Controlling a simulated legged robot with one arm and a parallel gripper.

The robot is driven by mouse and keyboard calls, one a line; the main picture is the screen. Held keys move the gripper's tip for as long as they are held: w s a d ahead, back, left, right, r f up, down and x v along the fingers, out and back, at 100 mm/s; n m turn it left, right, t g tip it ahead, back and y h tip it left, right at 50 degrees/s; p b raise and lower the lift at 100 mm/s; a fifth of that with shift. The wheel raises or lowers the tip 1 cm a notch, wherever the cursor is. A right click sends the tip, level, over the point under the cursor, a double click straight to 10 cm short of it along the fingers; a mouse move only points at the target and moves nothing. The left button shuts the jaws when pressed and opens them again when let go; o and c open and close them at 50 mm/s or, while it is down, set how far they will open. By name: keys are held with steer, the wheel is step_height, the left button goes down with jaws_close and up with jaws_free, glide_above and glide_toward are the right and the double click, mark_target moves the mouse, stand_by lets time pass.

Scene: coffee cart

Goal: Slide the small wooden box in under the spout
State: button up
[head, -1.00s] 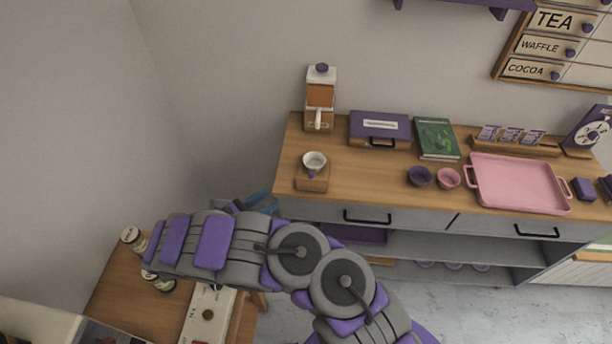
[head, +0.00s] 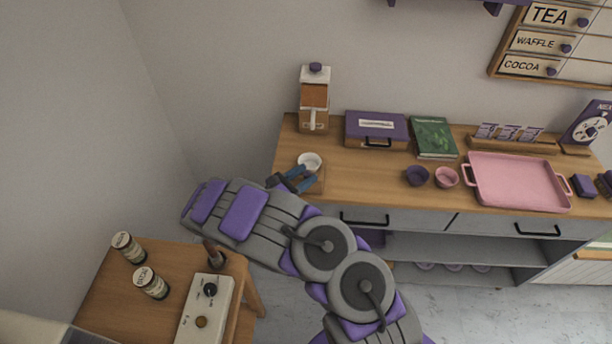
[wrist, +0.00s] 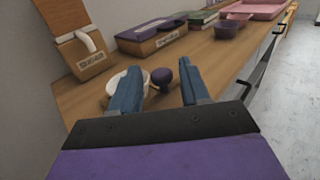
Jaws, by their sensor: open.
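The small wooden box (head: 319,187) sits near the left front of the counter, partly hidden by my gripper. A white cup (head: 309,161) stands on it; in the wrist view the cup (wrist: 117,82) is partly behind my left finger, with a purple knob (wrist: 162,76) at its side. My gripper (head: 311,177) is open over the front of the box; its two blue fingers flank the purple knob in the wrist view (wrist: 160,66). The dispenser (head: 314,97) stands behind against the wall; its white spout (head: 312,118) points forward. It also shows in the wrist view (wrist: 77,35).
A purple case (head: 376,130), a green book (head: 434,138), two small bowls (head: 416,176) and a pink tray (head: 518,182) lie to the right. Counter between box and dispenser looks clear. A side table with jars (head: 151,283) stands at lower left.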

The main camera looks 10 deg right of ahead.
steer(key=shift+w+d, duration=0.25)
steer(key=shift+d, duration=0.3)
jaws_close()
